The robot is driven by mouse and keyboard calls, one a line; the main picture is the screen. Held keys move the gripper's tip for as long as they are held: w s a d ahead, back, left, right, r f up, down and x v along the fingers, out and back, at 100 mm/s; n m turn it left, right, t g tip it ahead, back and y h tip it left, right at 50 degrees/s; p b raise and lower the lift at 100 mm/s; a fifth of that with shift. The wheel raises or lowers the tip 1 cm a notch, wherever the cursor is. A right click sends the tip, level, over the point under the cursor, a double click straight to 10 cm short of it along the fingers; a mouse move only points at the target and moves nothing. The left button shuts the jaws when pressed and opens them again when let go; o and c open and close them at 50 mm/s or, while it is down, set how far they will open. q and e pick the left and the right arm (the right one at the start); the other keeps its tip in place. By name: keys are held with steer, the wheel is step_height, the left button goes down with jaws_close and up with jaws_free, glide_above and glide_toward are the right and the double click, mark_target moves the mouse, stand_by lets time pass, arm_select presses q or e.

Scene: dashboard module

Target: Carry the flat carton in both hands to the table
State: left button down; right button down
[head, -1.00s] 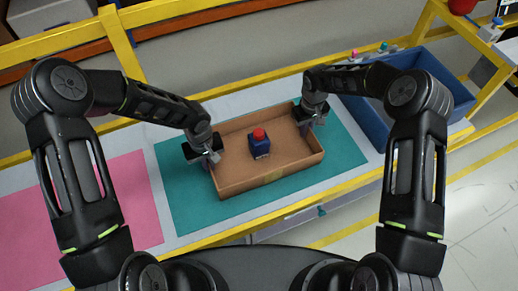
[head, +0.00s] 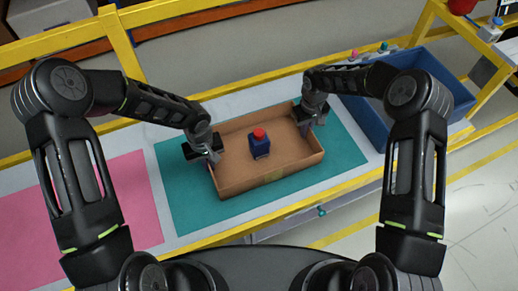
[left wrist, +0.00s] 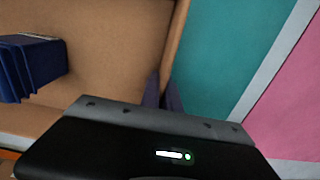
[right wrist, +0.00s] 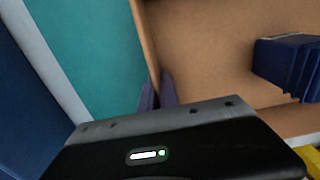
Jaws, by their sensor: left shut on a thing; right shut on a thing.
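The flat carton (head: 235,184) is a shallow open brown box on the teal mat (head: 187,205) of the table. A dark blue block with a red top (head: 260,144) stands inside it, near the middle. My left gripper (head: 212,160) is shut on the carton's left wall; the left wrist view shows its fingers (left wrist: 163,97) on either side of that wall. My right gripper (head: 303,122) is shut on the carton's right wall, and the right wrist view shows its fingers (right wrist: 158,92) around it. I cannot tell whether the carton touches the mat.
A pink mat (head: 110,205) lies to the left on the pale table. A blue crate (head: 455,92) stands to the right, close to my right arm. A yellow rail (head: 215,236) runs along the table's front edge, and another runs behind.

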stand_by(0.5)
